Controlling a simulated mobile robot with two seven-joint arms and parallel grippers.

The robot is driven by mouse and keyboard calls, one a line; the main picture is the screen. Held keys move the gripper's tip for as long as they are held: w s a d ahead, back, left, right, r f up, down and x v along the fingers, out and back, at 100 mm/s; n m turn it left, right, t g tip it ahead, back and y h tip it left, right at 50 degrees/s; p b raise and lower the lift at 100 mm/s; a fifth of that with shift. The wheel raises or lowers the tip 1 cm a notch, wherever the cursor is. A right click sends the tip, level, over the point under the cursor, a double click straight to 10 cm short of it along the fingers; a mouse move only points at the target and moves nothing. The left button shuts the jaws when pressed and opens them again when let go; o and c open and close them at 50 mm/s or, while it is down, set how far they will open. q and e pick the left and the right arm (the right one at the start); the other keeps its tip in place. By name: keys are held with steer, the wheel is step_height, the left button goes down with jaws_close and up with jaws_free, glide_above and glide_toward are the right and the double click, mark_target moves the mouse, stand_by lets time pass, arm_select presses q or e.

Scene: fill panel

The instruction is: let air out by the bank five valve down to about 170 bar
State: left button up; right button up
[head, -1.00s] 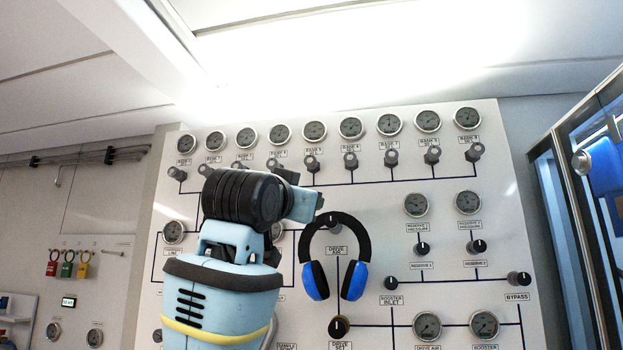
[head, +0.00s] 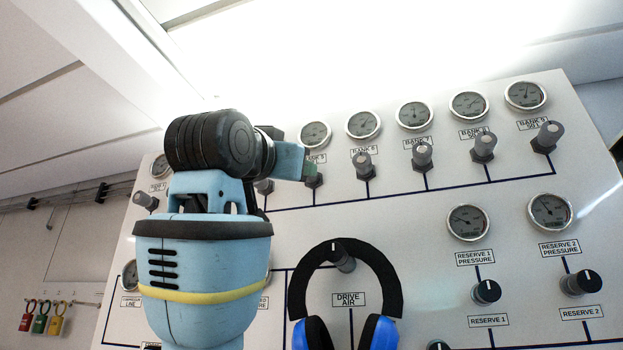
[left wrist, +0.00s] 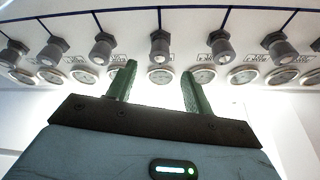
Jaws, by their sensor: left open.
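The bank five valve is a grey knob (head: 313,181) in the upper row of the white panel, under the BANK 5 label. Its round gauge (head: 315,134) is above it; the needle is too small to read. My left gripper (head: 304,168) is raised by this knob, its fingertip beside the knob's upper left in the head view. In the left wrist view the left gripper (left wrist: 159,85) is open and empty, its two green fingers apart. One grey knob (left wrist: 160,46) shows centred beyond the gap, apparently the bank five valve. I see no contact. My right gripper is not in view.
Similar knobs stand close on the right, such as bank six (head: 363,166) and bank seven (head: 421,156). Blue and black ear defenders (head: 385,275) hang below on the panel. Coloured padlocks (head: 41,322) hang on the left wall.

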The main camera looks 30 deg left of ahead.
arm_select(q)
steer(key=x, duration=0.7)
steer(key=shift+r+p, duration=0.15)
steer(key=shift+p, duration=0.2)
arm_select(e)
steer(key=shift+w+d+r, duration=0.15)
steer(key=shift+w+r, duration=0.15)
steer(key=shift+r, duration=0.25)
arm_select(q)
steer(key=shift+w, duration=0.1)
steer(key=shift+c, duration=0.2)
steer(key=c, duration=0.9)
